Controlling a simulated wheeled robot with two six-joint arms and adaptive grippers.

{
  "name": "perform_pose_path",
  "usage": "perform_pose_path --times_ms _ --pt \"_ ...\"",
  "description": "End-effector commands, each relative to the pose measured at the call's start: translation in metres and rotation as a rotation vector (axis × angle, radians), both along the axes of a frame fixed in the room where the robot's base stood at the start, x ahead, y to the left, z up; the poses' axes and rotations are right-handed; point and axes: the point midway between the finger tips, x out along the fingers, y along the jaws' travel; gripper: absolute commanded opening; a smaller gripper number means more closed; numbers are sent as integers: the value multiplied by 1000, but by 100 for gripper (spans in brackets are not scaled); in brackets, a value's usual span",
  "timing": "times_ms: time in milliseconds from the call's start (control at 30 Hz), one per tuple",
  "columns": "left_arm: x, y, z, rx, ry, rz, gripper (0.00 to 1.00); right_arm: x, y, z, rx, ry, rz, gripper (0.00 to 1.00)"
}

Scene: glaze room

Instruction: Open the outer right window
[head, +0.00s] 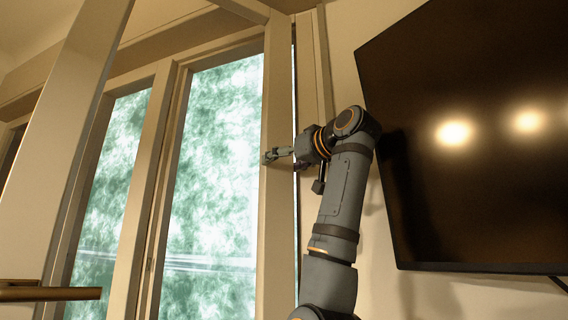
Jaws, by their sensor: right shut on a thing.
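The outer right window (278,85) is a tall pale-framed sash with a glass pane (220,160), left of the black screen. My right gripper (272,156) is at the sash's right stile, about mid-height in view, and is shut on what seems to be the window's handle (283,151). The fingers hide most of that part. My left gripper is not in view.
A large black wall screen (465,135) stands close on the right, behind my right arm. Another glazed pane (110,180) is to the left. A pale slanted frame member (65,130) and a bronze bar (48,293) stand nearer at the far left.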

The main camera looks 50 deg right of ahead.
Motion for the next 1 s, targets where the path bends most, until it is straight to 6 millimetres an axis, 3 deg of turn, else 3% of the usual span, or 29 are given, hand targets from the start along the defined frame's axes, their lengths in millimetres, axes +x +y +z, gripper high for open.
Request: perform_pose_path --times_ms 1000 --pt "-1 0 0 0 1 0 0 -2 -1 0 0 -1 43 20"
